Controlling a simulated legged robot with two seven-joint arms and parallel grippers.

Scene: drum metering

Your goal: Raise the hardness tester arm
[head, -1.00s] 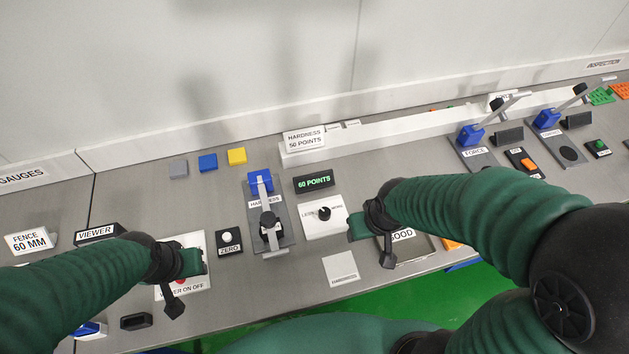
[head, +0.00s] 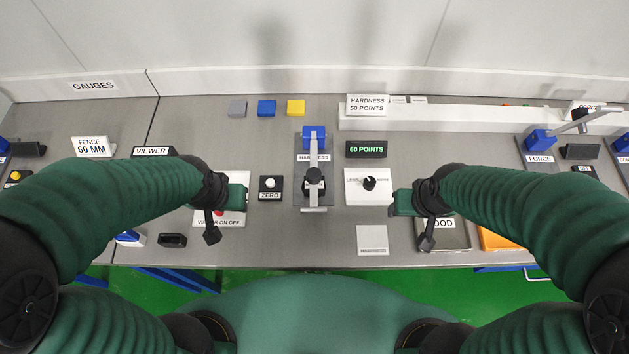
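The hardness tester (head: 300,190) stands in the middle of the bench, a grey plate with a blue block (head: 314,134) at its back. Its grey arm (head: 314,152) runs from the block toward the bench's front edge, lying low over the plate. A black knob (head: 314,175) sits partway along the arm. My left gripper (head: 225,212) is left of the tester, over the viewer on/off panel. My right gripper (head: 413,220) is right of it, near the GOOD tray. Both are apart from the arm. Whether their fingers are open does not show clearly.
A ZERO button (head: 270,188) is left of the tester. A dial box (head: 368,186) and a display reading 60 POINTS (head: 366,149) are right of it. Grey, blue and yellow blocks (head: 266,108) lie behind. A FORCE tester (head: 540,145) stands far right, its arm raised.

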